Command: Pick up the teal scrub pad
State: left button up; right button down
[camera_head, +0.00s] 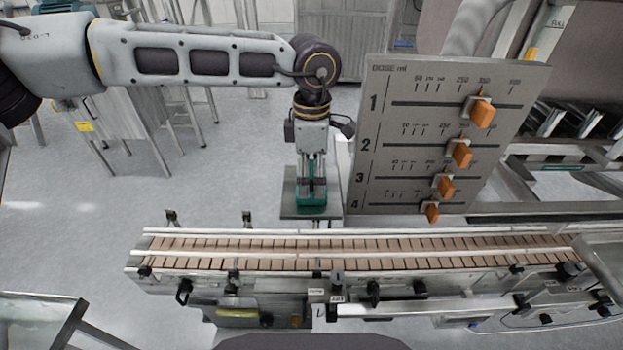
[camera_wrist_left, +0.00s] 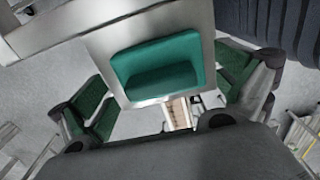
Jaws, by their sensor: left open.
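The teal scrub pad (camera_wrist_left: 158,68) lies on a small grey metal plate (camera_wrist_left: 206,18), between and beyond my left gripper's fingers in the left wrist view. In the head view the pad (camera_head: 312,200) shows low on the plate (camera_head: 296,211), partly covered by the gripper. My left gripper (camera_head: 312,188) points down over the pad. In the wrist view its green-padded fingers (camera_wrist_left: 162,100) are spread wide, one on each side of the pad, with gaps between. Whether the fingertips reach down to the pad's height is hard to tell. My right gripper is not in view.
A dose panel (camera_head: 420,135) with several orange slider knobs stands close to the right of my left gripper. A slatted conveyor (camera_head: 360,254) with rails runs across in front of the plate. Open floor (camera_head: 220,190) lies to the left.

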pick_arm(q)
jog(key=shift+f, duration=0.35)
jog(key=c, duration=0.7)
jog(key=shift+s, duration=0.25)
jog(key=c, duration=0.4)
